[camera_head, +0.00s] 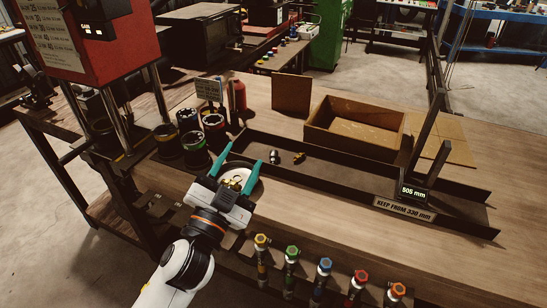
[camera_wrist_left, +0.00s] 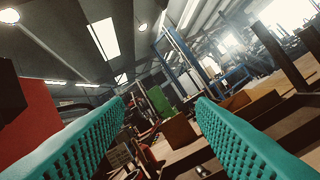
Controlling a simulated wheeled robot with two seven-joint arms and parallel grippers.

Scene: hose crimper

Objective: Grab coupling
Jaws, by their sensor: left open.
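My left gripper (camera_head: 243,154) is open, its two teal fingers spread over the near left end of the long dark tray (camera_head: 340,180). In the left wrist view the fingers (camera_wrist_left: 160,98) are apart with nothing gripped between them. A small silver fitting (camera_head: 273,157) lies on the tray just beyond and right of the fingertips. A brass fitting (camera_head: 299,158) lies a little farther right. I cannot tell for sure which is the coupling. A round pale dish (camera_head: 236,177) with a small brass piece shows between the fingers, partly hidden by the gripper. My right gripper is not in view.
An open cardboard box (camera_head: 352,128) stands behind the tray. Dark cups with coloured rings (camera_head: 192,150) and a red bottle (camera_head: 240,96) stand left. A red machine (camera_head: 90,40) rises at far left. Several colour-capped hose ends (camera_head: 325,266) line the front edge.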

